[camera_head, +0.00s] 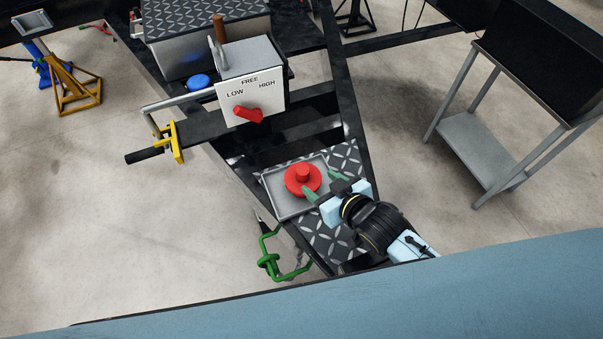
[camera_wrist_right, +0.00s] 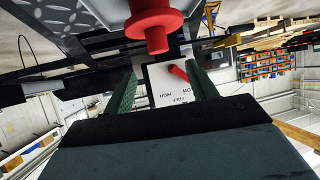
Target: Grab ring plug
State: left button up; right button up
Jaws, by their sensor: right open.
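The red ring plug (camera_head: 303,179), a round flange with a knob on top, sits in a shallow grey tray (camera_head: 284,208) on the tread-plate deck. My right gripper (camera_head: 323,185) comes in from the lower right. Its two green fingers are apart, with their tips close to the right side of the plug. In the right wrist view the plug (camera_wrist_right: 152,22) shows at the top, ahead of the open fingers (camera_wrist_right: 161,78); nothing is between them. I cannot tell whether a fingertip touches the plug. My left gripper is not in view.
Behind the tray stands a white box (camera_head: 252,95) marked LOW, FREE and HIGH with a red lever (camera_head: 248,114). A green bent handle (camera_head: 268,262) is at the front left. A grey stand (camera_head: 480,150) stands right. Dark frame beams (camera_head: 350,90) flank the deck.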

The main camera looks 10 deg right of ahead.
aim_at(307, 175)
jog(key=x, duration=0.4)
jog(key=shift+w+f, duration=0.1)
jog(key=shift+f, duration=0.05)
jog(key=shift+w+a+f+b, duration=0.2)
jog(key=shift+w+f+b, duration=0.05)
jog(key=shift+w+b, duration=0.05)
jog(key=x, duration=0.4)
jog(key=shift+d+f+b, duration=0.1)
jog(key=shift+f+b, duration=0.25)
jog(key=shift+b, duration=0.05)
jog(key=shift+w+f, duration=0.2)
jog(key=shift+w, duration=0.1)
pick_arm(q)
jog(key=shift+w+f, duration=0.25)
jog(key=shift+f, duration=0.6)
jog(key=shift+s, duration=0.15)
pick_arm(e)
jog(key=shift+r, duration=0.1)
grip_shut()
